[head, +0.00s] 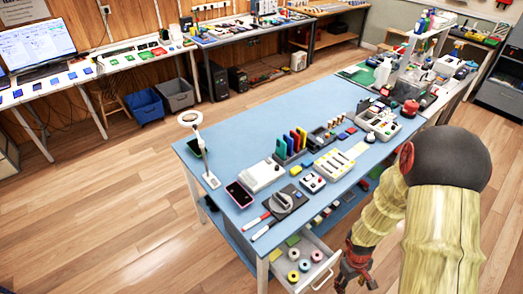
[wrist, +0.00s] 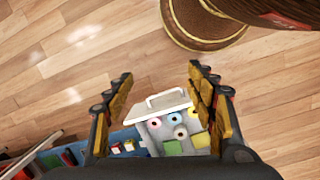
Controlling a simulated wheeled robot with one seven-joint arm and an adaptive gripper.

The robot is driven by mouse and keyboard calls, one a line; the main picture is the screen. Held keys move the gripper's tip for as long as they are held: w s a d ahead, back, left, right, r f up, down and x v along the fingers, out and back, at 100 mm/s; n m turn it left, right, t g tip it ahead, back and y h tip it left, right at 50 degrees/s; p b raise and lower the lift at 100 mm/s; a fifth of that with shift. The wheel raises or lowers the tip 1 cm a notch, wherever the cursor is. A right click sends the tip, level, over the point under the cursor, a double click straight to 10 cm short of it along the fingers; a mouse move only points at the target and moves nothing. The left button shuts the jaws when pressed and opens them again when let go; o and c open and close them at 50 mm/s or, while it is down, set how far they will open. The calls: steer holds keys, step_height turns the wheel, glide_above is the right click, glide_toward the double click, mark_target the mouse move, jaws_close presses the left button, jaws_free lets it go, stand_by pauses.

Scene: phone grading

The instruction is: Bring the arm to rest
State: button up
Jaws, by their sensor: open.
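My arm (head: 441,225) is in the right foreground of the head view, clad in a pale yellow cover with a dark joint. My gripper (head: 352,270) hangs low at the bottom of that view, just right of the open drawer. In the wrist view my gripper (wrist: 160,92) has its two fingers wide apart with nothing between the tips. The open drawer (head: 325,262) lies beyond the fingers in the wrist view, its handle (wrist: 167,99) toward the floor. It holds several rolls of tape and some yellow and green pads.
A blue bin (head: 145,106) and a grey bin (head: 176,95) stand by the back wall. The wooden floor (head: 110,200) left of the bench is clear.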

steer(key=a+r+m+t+b, duration=0.1)
steer(key=a+r+t+b, duration=0.1)
steer(key=r, duration=0.9)
steer(key=s+a+r+m+t+y+b, duration=0.1)
steer(key=a+r+t+b, duration=0.2)
steer(key=a+r, duration=0.4)
steer(key=s+a+r+m+t+b, duration=0.1)
steer(key=a+r+t+b, duration=0.1)
steer(key=r, duration=1.3)
steer(key=shift+s+a+m+b, duration=0.2)
steer(key=shift+a+m+b, duration=0.1)
steer(key=shift+a+b, duration=0.75)
